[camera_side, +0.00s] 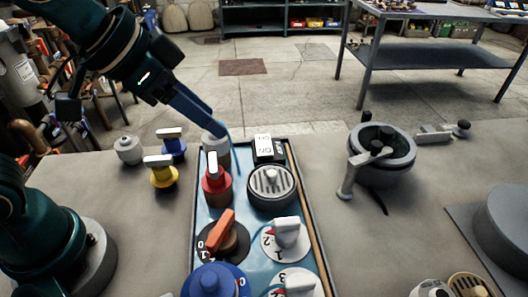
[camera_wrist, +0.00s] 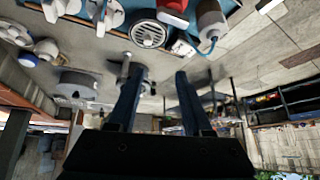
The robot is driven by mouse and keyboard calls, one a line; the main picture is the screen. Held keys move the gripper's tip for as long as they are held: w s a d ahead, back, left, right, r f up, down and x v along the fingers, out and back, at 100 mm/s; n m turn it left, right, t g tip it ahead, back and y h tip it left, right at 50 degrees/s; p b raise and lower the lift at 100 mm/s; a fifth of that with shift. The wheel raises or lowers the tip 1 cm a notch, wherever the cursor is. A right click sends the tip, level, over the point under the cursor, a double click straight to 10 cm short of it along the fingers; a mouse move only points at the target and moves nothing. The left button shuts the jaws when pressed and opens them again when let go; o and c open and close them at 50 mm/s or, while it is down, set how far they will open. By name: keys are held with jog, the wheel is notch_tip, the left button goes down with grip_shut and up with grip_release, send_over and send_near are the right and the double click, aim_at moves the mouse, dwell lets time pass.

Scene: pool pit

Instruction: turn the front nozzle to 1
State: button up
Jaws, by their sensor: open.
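Two white dials with white handles sit at the right of a blue tray (camera_side: 201,220). The nearer one, the front nozzle (camera_side: 300,285), is cut off by the bottom edge of the side view; a "3" shows at its left. The other white dial (camera_side: 287,232) is just behind it, with "1" and "2" partly visible. Both handles appear at the top left of the wrist view. My gripper (camera_side: 226,133) is open and empty, its fingers above the tray's far end by a grey capped cylinder (camera_side: 215,146), well away from the front nozzle. The fingers (camera_wrist: 160,75) are apart in the wrist view.
The tray also holds a red valve (camera_side: 215,185), a black switch (camera_side: 268,150), a round grey strainer (camera_side: 271,186), an orange-handled dial (camera_side: 220,235) and a blue knob (camera_side: 215,282). A grey pot-like fitting (camera_side: 384,165) stands right. Bare table lies between it and the tray.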

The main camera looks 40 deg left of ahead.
jog(key=w+d+f+m+g+h, duration=0.1)
jog(key=w+d+f+m+g, duration=0.15)
jog(key=d+f, duration=0.4)
jog(key=m, duration=0.2)
send_over(287, 221)
jog(key=s+a, duration=0.2)
jog(key=f, duration=0.1)
jog(key=f+g, duration=0.1)
jog(key=shift+w+d+f, duration=0.15)
jog(key=shift+w+f, duration=0.05)
jog(key=shift+f, duration=0.2)
jog(key=shift+x, duration=2.4)
grip_shut()
